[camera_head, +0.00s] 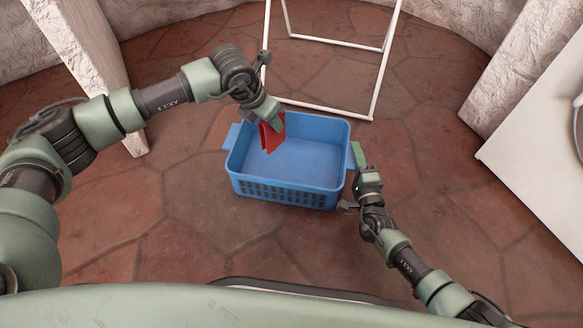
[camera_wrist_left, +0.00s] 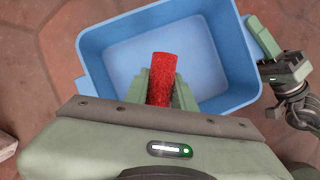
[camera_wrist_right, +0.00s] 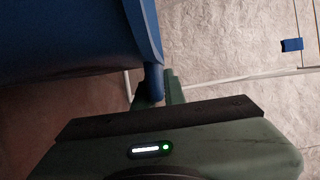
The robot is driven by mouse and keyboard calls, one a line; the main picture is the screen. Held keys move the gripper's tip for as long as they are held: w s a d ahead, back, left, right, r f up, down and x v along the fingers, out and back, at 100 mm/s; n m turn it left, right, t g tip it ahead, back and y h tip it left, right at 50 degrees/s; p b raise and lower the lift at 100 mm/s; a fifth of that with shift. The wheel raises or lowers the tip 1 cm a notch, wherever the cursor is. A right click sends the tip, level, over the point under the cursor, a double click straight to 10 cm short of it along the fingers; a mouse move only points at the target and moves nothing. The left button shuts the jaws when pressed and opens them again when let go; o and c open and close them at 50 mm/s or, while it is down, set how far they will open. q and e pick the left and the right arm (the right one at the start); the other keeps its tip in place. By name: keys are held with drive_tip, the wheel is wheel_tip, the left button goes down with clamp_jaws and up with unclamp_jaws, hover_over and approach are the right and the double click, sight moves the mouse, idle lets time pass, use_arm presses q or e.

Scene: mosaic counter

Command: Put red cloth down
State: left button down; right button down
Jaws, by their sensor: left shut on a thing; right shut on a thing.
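The red cloth (camera_head: 271,136) hangs from my left gripper (camera_head: 268,114), over the left part of the blue basket (camera_head: 290,196). In the left wrist view the red cloth (camera_wrist_left: 160,78) is pinched between the two green fingers, with the basket floor beneath it. Nothing else shows inside the basket. My right gripper (camera_head: 361,160) is shut on the handle at the basket's right side. In the right wrist view the blue handle (camera_wrist_right: 153,85) sits between its fingers. Whether the cloth touches the basket's inside is hard to tell.
A white metal frame (camera_head: 327,42) stands on the floor behind the basket. A white counter (camera_head: 540,150) is at the right, and a pale post (camera_head: 95,60) at the left. The reddish stone floor (camera_head: 190,210) around the basket is mostly clear.

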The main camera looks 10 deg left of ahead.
drive_tip(key=shift+f, duration=0.1)
use_arm(q)
wheel_tip(320, 180, down, 13)
drive_tip(key=s+a+n+y, duration=0.1)
drive_tip(key=n+y, duration=0.1)
drive_tip(key=n, duration=0.4)
drive_tip(key=shift+a+t, duration=0.3)
drive_tip(key=shift+t, duration=0.1)
drive_tip(key=shift+s+f, duration=0.1)
drive_tip(key=c, duration=1.2)
unclamp_jaws()
drive_tip(key=shift+o, duration=0.2)
drive_tip(key=v, duration=1.2)
drive_tip(key=shift+d, duration=0.2)
